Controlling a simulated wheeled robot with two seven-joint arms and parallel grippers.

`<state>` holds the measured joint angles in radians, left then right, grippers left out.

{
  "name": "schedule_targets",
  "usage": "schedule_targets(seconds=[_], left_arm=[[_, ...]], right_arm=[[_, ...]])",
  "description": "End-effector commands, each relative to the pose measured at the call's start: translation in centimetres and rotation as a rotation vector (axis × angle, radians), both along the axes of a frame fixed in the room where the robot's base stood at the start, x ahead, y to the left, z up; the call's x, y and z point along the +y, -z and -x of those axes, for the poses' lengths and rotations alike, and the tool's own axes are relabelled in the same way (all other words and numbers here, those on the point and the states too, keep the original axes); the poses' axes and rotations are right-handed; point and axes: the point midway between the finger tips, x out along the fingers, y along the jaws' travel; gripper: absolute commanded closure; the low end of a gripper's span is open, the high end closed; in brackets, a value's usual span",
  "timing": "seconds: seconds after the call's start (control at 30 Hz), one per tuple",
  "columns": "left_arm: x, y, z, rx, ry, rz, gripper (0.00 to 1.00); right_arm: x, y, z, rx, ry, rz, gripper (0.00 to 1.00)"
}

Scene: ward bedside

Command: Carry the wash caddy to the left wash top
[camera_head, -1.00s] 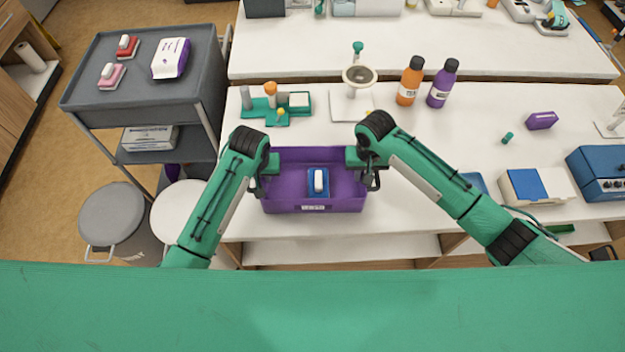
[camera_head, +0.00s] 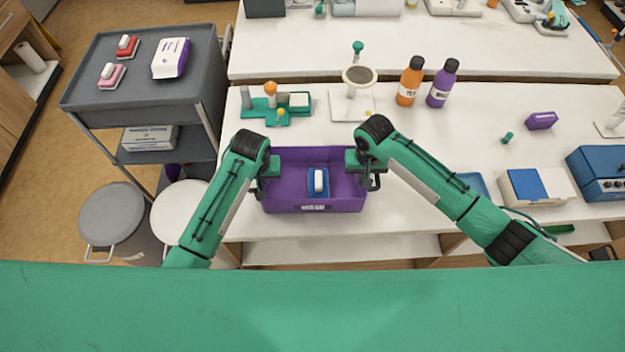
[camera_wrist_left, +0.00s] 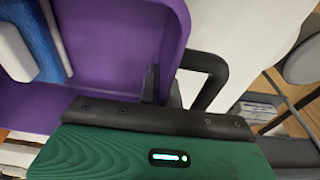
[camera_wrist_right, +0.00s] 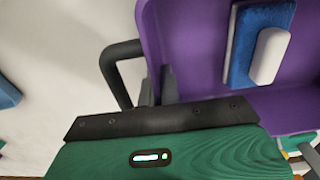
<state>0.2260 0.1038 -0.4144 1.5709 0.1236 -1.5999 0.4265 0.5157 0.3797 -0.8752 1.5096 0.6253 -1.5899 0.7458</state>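The wash caddy (camera_head: 285,207) is a purple open tub with dark loop handles at its two ends. It is at the near edge of the white counter; I cannot tell whether it touches the top. A blue piece with a white block (camera_head: 318,182) lies inside. My left gripper (camera_head: 262,182) is at the caddy's left end, its fingers close together at the wall by the handle (camera_wrist_left: 215,70). My right gripper (camera_head: 368,178) is likewise at the right end by the other handle (camera_wrist_right: 110,70). Both look shut on the caddy; the exact contact is partly hidden.
A grey trolley top (camera_head: 130,45) at left bears red and pink pieces and a wipes pack (camera_head: 171,58). Its front part is bare. Behind the caddy stand a green holder (camera_head: 277,107), a funnel stand (camera_head: 352,100) and orange (camera_head: 410,85) and purple (camera_head: 442,85) bottles. Bins stand below left.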

Motion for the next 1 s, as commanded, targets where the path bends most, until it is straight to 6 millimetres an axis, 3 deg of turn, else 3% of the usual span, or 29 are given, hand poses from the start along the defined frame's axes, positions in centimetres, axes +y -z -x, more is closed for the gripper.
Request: schedule_targets(seconds=[0.7,1.0], left_arm=[[0.0,-4.9,0.0,-0.001,0.0,0.0,1.0],[0.0,-5.0,0.0,-0.001,0.0,0.0,1.0]], right_arm=[[0.0,-4.9,0.0,-0.001,0.0,0.0,1.0],[0.0,-5.0,0.0,0.0,0.0,0.0,1.0]])
